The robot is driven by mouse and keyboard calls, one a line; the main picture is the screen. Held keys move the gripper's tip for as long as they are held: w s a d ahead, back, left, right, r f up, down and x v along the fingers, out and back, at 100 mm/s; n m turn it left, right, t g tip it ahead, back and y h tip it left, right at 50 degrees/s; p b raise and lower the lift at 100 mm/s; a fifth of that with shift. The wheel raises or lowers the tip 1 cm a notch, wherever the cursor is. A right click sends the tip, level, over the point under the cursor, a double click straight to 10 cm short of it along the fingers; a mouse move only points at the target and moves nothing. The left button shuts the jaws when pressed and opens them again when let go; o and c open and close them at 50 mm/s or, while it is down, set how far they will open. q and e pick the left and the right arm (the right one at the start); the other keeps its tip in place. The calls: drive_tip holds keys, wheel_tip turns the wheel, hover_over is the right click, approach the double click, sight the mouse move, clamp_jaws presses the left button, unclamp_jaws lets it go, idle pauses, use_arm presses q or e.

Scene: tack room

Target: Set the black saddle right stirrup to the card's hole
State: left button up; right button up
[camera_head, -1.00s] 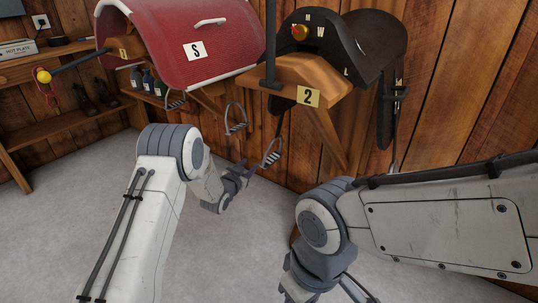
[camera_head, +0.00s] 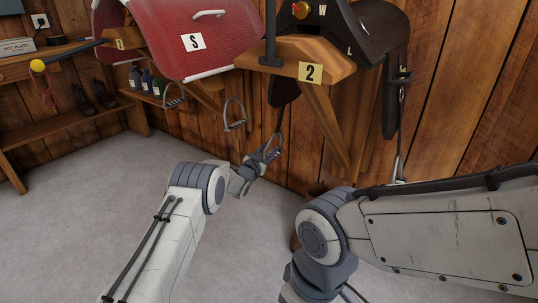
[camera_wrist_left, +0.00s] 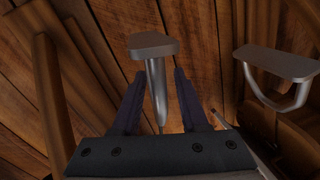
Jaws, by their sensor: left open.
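The black saddle (camera_head: 368,30) sits on a wooden rack at top centre, cut off by the frame's top edge. My left gripper (camera_head: 268,152) is open at the left-hand stirrup. In the left wrist view, a stirrup (camera_wrist_left: 152,45) stands between the parted fingers (camera_wrist_left: 158,100); contact is unclear. Strap holes are too small to read. My right gripper is out of view.
A red saddle (camera_head: 170,30) with a white "S" card (camera_head: 193,42) is at left, with a stirrup (camera_head: 235,118) hanging nearby. It may be the second stirrup (camera_wrist_left: 280,68) in the wrist view. Shelves (camera_head: 65,125) stand far left. Floor in front is clear.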

use_arm(q)
drive_tip(key=shift+w+d, duration=0.15)
drive_tip(key=shift+w, duration=0.15)
clamp_jaws()
idle(1.4)
